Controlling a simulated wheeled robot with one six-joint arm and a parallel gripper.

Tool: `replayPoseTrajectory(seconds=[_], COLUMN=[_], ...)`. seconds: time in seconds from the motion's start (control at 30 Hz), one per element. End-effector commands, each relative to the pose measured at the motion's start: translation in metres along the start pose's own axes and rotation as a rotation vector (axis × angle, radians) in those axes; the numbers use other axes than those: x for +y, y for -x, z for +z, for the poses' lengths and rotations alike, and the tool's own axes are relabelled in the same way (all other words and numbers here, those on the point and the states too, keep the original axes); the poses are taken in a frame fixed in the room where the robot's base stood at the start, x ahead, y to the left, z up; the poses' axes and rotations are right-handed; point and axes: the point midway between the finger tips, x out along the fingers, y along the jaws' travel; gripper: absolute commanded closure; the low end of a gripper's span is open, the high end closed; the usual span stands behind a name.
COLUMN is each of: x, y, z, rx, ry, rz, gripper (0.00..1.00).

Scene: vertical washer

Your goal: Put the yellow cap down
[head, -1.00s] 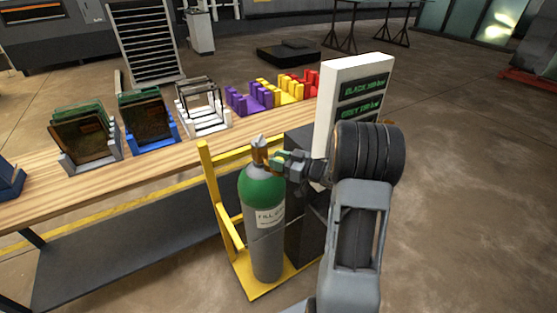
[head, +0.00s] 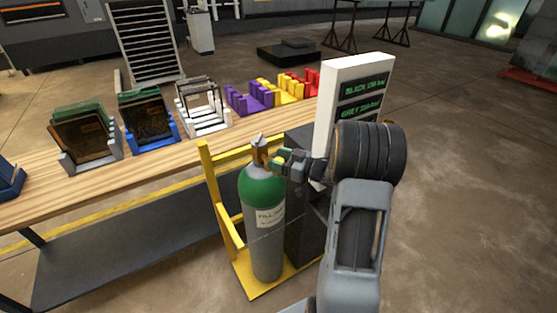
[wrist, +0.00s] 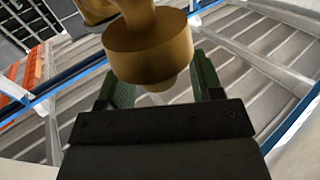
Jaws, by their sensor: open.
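The green-and-grey gas cylinder (head: 264,225) stands upright in the yellow cart, with a brass valve (head: 259,153) on top. My gripper (head: 275,161) is at the right side of this valve. In the wrist view my gripper (wrist: 150,92) has its two green fingers apart. A round brass-yellow piece (wrist: 150,48) is above and partly between them in the picture, with no clear grip on it. I cannot tell whether this piece is the yellow cap or part of the valve. No separate yellow cap can be made out in the head view.
The yellow cart (head: 222,210) stands against the wooden workbench (head: 95,190). Racks and purple, yellow and red holders line the bench. A white display panel (head: 352,85) stands behind my arm. The floor to the right is open.

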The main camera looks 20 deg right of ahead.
Motion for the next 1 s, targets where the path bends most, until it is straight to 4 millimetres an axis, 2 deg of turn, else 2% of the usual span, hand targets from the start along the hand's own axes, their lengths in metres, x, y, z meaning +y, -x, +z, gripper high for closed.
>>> replayPoseTrajectory(seconds=[0.4,0.63,0.73,0.8,0.87,1.0], x=[0.001,0.001,0.001,0.004,0.009,0.027], y=[0.077,0.107,0.112,0.109,0.1,0.07], z=[0.002,0.002,0.001,-0.002,-0.007,-0.026], rx=[0.0,0.0,-0.004,-0.022,-0.051,-0.166], ry=[0.0,-0.001,0.004,0.027,0.063,0.179], rz=[0.006,0.004,0.009,0.037,0.088,0.307], gripper=[0.4,0.4,0.4,0.4,0.4,0.4])
